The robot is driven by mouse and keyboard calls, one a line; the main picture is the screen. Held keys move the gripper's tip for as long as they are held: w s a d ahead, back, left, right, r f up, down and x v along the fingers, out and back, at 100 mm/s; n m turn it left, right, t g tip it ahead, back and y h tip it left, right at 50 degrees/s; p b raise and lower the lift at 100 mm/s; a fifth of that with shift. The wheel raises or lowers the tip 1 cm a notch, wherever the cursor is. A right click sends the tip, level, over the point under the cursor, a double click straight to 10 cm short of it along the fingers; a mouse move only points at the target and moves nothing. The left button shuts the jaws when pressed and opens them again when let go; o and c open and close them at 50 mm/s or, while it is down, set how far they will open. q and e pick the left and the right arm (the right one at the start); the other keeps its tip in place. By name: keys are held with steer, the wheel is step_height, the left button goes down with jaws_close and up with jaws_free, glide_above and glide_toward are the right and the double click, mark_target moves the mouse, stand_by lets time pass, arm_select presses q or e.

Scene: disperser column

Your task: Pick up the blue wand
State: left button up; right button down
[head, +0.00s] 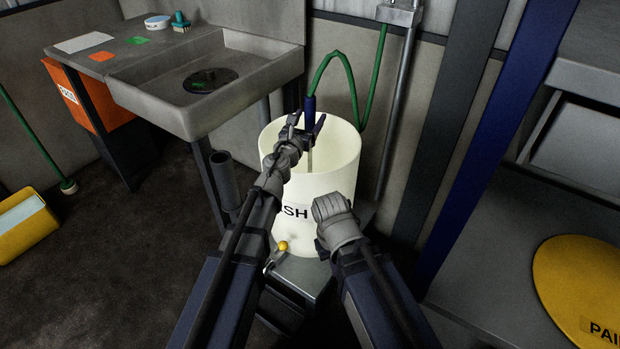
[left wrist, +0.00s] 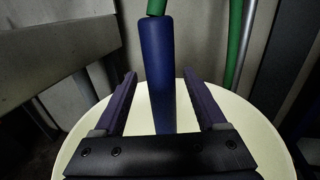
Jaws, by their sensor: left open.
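The blue wand (head: 310,105) stands upright at the cream bucket (head: 330,185), with a green hose looping from its top. Its thin lower part goes down into the bucket. My left gripper (head: 310,128) is open at the bucket's mouth, close to the wand's handle. In the left wrist view the wand (left wrist: 158,70) rises between the two spread fingers of the gripper (left wrist: 160,88), with a gap on each side. Whether it is fully between the fingertips in depth I cannot tell. My right arm ends in front of the bucket; its gripper fingers are hidden.
A grey sink (head: 205,100) stands at the left, with a brush (head: 180,24) and small cards on its ledge. An orange bin (head: 85,95) is below. A metal pipe (head: 398,110) and a blue post (head: 495,150) stand right of the bucket. A yellow lid (head: 580,285) lies far right.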

arm_select(q)
steer(key=x, duration=0.3)
steer(key=shift+w+d+f, duration=0.1)
steer(key=shift+w+d, duration=0.05)
steer(key=shift+w, duration=0.1)
steer(key=shift+s, duration=0.1)
jaws_close()
